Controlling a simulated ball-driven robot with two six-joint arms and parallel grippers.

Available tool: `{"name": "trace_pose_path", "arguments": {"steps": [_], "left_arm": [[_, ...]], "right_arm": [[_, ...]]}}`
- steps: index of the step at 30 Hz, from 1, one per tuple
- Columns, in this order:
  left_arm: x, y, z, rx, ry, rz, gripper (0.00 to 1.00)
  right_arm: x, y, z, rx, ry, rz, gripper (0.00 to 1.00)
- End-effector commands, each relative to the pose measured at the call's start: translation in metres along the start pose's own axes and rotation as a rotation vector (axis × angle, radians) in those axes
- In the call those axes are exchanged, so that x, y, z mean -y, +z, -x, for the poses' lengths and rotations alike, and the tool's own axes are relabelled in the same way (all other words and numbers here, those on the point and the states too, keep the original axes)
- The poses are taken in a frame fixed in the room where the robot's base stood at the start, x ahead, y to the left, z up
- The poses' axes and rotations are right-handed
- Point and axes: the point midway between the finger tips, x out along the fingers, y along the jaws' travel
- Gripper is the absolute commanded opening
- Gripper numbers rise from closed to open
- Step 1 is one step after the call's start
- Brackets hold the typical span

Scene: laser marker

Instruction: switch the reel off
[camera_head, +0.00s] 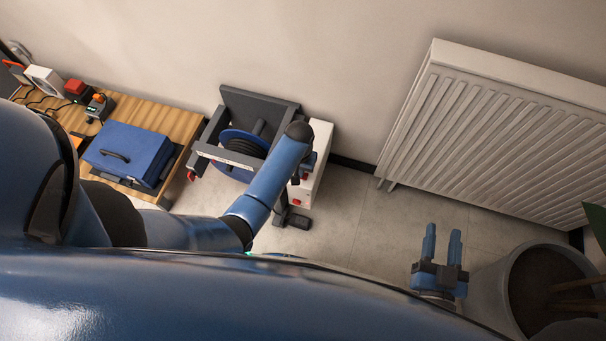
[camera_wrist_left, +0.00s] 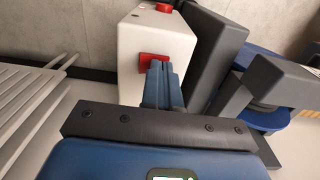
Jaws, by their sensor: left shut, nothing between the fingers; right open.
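The reel (camera_head: 236,140) has blue flanges in a dark grey frame, by the wall in the head view. A white box (camera_head: 322,150) stands at the frame's right side. In the left wrist view the white box (camera_wrist_left: 150,28) carries a red switch (camera_wrist_left: 150,58) on its near face and a red knob (camera_wrist_left: 164,8) on top. My left gripper (camera_wrist_left: 157,68) is shut and empty, its fingertips at the red switch and covering part of it; contact is unclear. My right gripper (camera_head: 443,238) is open and empty, far to the right.
A wooden bench (camera_head: 168,115) with a blue case (camera_head: 128,150) and several small devices is left of the reel. A white radiator (camera_head: 490,135) lines the wall at right. A grey plant pot (camera_head: 490,290) stands beside my right gripper. The floor between is clear.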

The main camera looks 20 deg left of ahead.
Motion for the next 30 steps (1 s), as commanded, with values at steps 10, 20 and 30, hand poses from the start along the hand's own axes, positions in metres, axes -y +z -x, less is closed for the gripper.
{"name": "trace_pose_path", "arguments": {"steps": [10,20,30], "left_arm": [[0.0,0.0,0.025,0.0,0.0,0.0,0.0],[0.0,0.0,0.047,0.0,0.0,0.0,0.0],[0.0,0.0,0.067,0.0,0.0,0.0,0.0]], "right_arm": [[0.0,-0.028,0.001,0.0,0.0,0.0,0.43],[0.0,-0.052,0.001,0.0,0.0,0.0,0.43],[0.0,-0.073,0.002,0.0,0.0,0.0,0.43]]}}
